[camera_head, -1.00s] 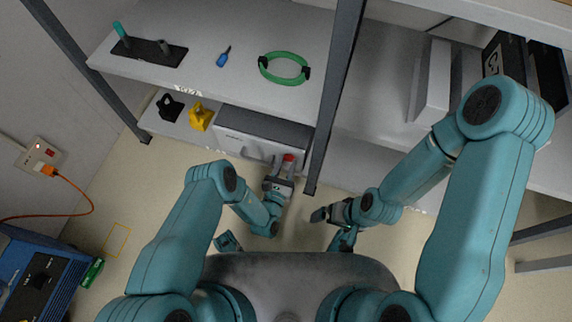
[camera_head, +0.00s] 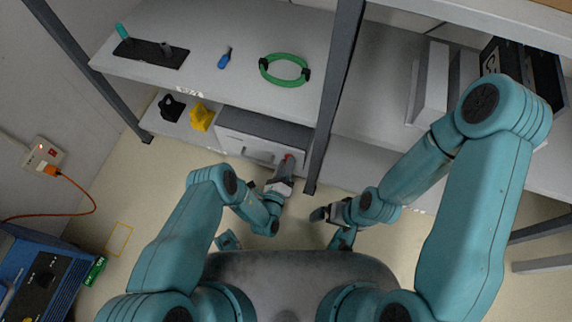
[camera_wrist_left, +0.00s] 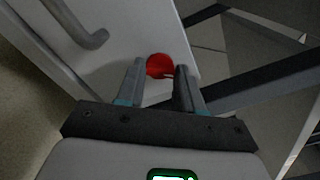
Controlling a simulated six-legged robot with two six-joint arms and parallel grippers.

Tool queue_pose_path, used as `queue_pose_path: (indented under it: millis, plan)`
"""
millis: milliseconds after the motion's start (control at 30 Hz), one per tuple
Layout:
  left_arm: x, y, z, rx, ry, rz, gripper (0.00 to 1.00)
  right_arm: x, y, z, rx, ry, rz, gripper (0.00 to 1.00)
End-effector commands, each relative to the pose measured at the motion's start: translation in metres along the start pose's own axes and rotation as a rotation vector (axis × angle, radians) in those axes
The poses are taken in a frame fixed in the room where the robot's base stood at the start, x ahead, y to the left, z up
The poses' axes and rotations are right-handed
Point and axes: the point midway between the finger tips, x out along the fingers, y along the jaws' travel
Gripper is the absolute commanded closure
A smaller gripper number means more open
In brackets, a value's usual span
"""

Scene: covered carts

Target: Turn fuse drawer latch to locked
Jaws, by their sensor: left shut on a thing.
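The fuse drawer (camera_head: 240,146) is a light grey box front with a bar handle, on the lower shelf; its front also shows in the left wrist view (camera_wrist_left: 120,62). Its red latch knob (camera_head: 288,157) is at the right end of the front and shows as a red disc in the left wrist view (camera_wrist_left: 159,66). My left gripper (camera_head: 285,168) is at the latch, its fingers on either side of the red part and shut on it. The fingers partly hide the latch, and I cannot tell its turn position. My right gripper (camera_head: 320,214) is away from the drawer, low over the floor; its jaws are unclear.
A dark shelf post (camera_head: 325,130) stands just right of the latch. A yellow padlock (camera_head: 201,117) and a black one (camera_head: 171,107) sit left of the drawer. A green cable loop (camera_head: 285,71) and a blue screwdriver (camera_head: 224,60) lie on the shelf above.

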Motion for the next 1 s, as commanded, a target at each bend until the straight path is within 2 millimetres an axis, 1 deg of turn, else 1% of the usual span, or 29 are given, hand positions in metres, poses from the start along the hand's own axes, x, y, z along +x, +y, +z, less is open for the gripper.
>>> queue_pose_path:
  millis: [200, 500, 800, 1000]
  plan:
    - [0.0019, -0.001, 0.0, -0.202, 0.002, -0.005, 0.94, -0.0006, -0.0004, 0.0003, -0.001, -0.001, 0.0, 0.0]
    - [0.0022, -0.001, 0.0001, -0.446, 0.003, -0.005, 0.94, -0.0009, -0.0006, 0.0004, -0.001, -0.001, 0.0, 0.0]
    - [0.0025, -0.0011, 0.0001, -0.597, 0.004, -0.006, 0.94, -0.0009, -0.0006, 0.0003, -0.001, -0.001, 0.0, 0.0]
    - [0.0026, -0.0013, 0.0002, -0.639, 0.004, -0.007, 0.94, -0.001, -0.0005, 0.0003, -0.001, -0.001, 0.0, 0.0]
